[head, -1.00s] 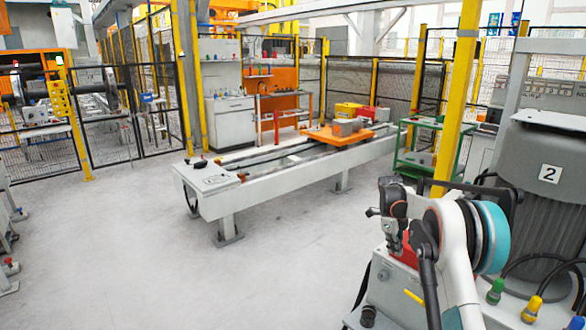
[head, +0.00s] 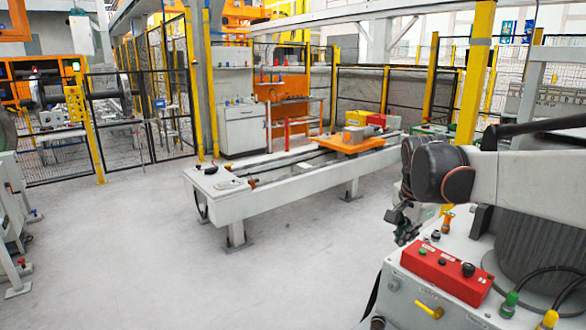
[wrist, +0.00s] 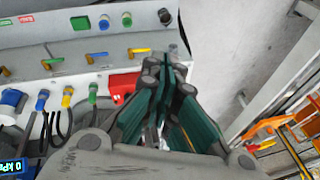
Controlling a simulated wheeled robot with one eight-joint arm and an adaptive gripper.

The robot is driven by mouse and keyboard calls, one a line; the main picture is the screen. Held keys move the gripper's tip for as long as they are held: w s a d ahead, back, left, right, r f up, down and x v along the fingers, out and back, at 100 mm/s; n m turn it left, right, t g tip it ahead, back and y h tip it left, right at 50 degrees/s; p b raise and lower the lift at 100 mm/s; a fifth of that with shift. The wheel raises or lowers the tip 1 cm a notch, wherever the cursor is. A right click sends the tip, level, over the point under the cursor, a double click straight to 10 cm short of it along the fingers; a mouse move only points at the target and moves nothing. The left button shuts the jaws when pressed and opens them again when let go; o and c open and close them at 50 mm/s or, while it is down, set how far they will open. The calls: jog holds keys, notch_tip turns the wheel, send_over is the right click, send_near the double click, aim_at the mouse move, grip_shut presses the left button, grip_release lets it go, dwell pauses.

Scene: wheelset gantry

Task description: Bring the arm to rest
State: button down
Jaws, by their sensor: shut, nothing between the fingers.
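My arm (head: 530,172) reaches in from the right edge of the head view, with a dark wrist joint at its left end. My gripper (head: 402,226) hangs below that joint, small and partly dark, just left of a grey control box (head: 440,305). In the wrist view my gripper (wrist: 172,68) shows its teal-padded fingers drawn together at the tips, with nothing held. The box's panel of coloured knobs lies behind and left of the fingers there.
The control box carries a red switch block (head: 446,272) close below my arm. A long white rail bench (head: 240,205) with an orange carriage (head: 350,146) stands mid-floor. A dark ribbed cylinder (head: 545,250) stands at right. The grey floor (head: 140,265) at left is open.

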jog(key=s+a+f+n+t, duration=0.1)
jog(key=s+n, duration=0.5)
jog(key=s, duration=0.7)
jog(key=s+a+f+n+t+y, duration=0.1)
jog(key=s+a+f+n, duration=0.3)
jog(key=s, duration=0.9)
jog(key=a+n+t, duration=0.1)
jog(key=a+n, duration=0.1)
jog(key=n, duration=0.1)
jog(key=shift+s, duration=0.25)
